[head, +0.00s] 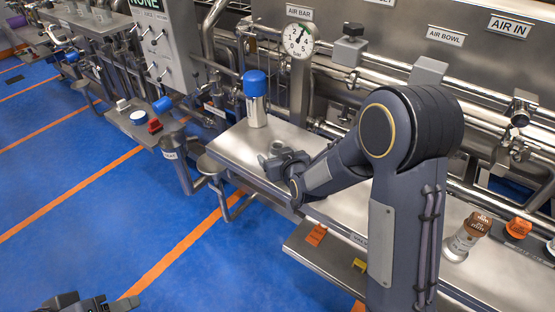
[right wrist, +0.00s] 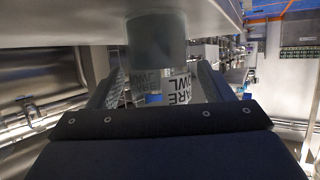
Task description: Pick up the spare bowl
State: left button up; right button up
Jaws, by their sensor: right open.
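The spare bowl appears to be the small grey cylinder (head: 277,147) on the steel bench, partly hidden by my right gripper (head: 286,165) in the head view. In the right wrist view, which is upside down, the grey cylinder (right wrist: 157,42) stands against the bench top. The fingers of the open right gripper (right wrist: 157,85) are on either side of it; I cannot tell whether they touch it. A white label (right wrist: 179,87) with the letters "ARE" and "OWL" shows behind, partly hidden. My left gripper (head: 88,304) is only partly in view at the bottom left.
A steel cylinder with a blue cap (head: 256,100) stands on the bench (head: 240,147) behind my right gripper. Pipes and a pressure gauge (head: 298,40) line the back. A brown-capped container (head: 466,236) stands at the right.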

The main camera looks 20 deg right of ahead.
jog(key=c, duration=1.2)
jog(key=shift+o, duration=0.2)
jog(key=shift+r, duration=0.1)
